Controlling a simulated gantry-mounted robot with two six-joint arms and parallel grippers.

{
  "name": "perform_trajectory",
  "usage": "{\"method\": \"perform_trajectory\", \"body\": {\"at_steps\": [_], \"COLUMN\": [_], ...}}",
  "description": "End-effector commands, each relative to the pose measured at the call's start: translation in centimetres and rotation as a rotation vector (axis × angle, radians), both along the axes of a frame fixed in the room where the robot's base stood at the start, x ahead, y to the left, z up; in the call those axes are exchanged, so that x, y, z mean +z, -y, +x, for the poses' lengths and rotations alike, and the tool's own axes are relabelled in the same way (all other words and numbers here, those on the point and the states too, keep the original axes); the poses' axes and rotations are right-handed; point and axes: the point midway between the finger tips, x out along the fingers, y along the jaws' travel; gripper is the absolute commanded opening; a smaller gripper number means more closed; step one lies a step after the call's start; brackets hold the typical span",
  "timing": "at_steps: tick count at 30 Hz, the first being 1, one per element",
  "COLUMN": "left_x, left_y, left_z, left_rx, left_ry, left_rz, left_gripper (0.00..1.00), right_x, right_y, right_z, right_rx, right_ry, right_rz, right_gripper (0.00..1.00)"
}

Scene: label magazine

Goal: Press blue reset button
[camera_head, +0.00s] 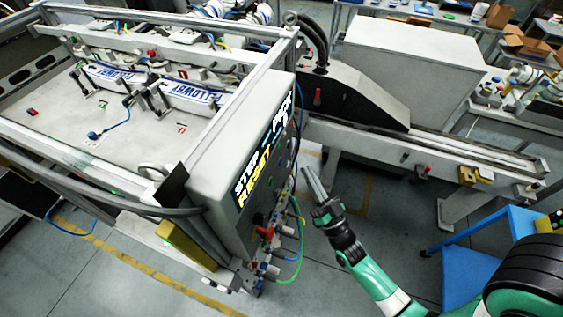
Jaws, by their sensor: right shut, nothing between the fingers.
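My right gripper (313,178) is shut and empty, its fingers pointing up and to the left in the head view. It is just right of a grey control box (222,170), with a visible gap to the box. The box's side facing the gripper is seen at a steep angle, with small controls and a red knob (266,233). I cannot clearly pick out the blue reset button there. My left gripper is not in view.
Green and yellow hoses (297,262) loop out below the box near the gripper. A conveyor rail (440,150) runs behind it to the right. A blue cart (470,268) stands at the lower right. The floor below the gripper is open.

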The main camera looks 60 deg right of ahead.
Motion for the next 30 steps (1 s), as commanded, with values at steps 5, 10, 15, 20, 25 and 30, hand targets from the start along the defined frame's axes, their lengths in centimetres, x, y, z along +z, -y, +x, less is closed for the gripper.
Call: {"method": "perform_trajectory", "body": {"at_steps": [5,10,15,20,25,30], "left_x": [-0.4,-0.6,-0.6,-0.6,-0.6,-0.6], "left_y": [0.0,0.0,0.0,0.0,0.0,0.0], "left_z": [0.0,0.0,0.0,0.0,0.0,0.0], "left_rx": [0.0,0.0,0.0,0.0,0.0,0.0], "left_ry": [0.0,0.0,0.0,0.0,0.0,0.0], "left_rz": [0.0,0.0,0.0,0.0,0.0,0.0], "left_gripper": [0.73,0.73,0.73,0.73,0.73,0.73], "right_x": [-0.1,-0.1,0.0,0.0,0.0,0.0], "right_y": [-0.4,-0.6,-0.6,-0.6,-0.6,-0.6], "right_z": [2.4,3.6,3.8,3.8,3.8,3.8], "right_rx": [0.002,0.002,0.001,0.001,0.0,0.0], "right_ry": [0.002,0.0,-0.003,-0.003,-0.002,-0.002], "right_rz": [0.0,0.001,0.001,0.001,0.001,0.001], "right_gripper": [0.0,0.0,0.0,0.0,0.0,0.0]}}
